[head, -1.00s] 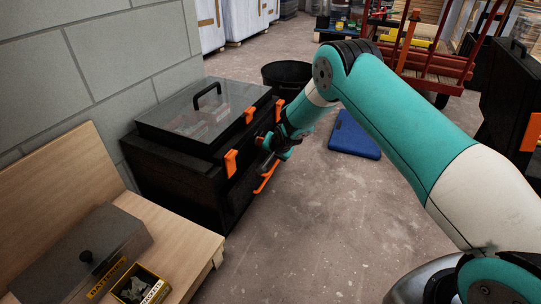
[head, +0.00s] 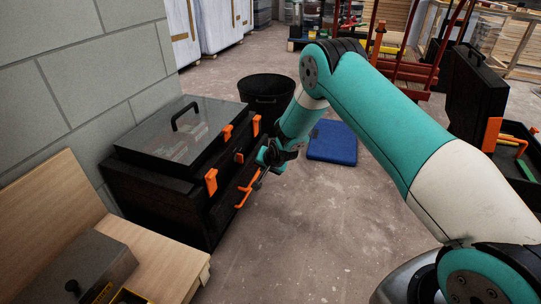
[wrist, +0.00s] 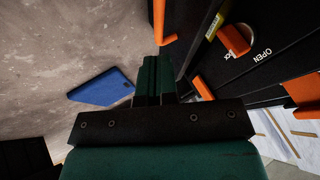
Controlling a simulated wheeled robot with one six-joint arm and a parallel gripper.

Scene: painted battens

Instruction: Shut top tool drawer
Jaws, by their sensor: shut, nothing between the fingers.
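The black tool chest (head: 160,195) stands against the block wall in the head view, its clear lid shut. It has orange latches and an orange bar handle (head: 246,190) low on its front. I cannot tell how far its top drawer stands out. My gripper (head: 263,172) is in front of the chest, close to the bar handle. In the wrist view my gripper's fingers (wrist: 153,75) are shut and empty, with an orange handle end (wrist: 161,25) beyond them. The chest's black front there carries an orange knob (wrist: 234,40) with an OPEN label.
A blue flat case (head: 332,142) lies on the floor right of the gripper. A black bucket (head: 266,92) stands behind the chest. A wooden bench (head: 165,255) is at the front left. Another black tool box (head: 475,85) stands open at the right. The middle floor is clear.

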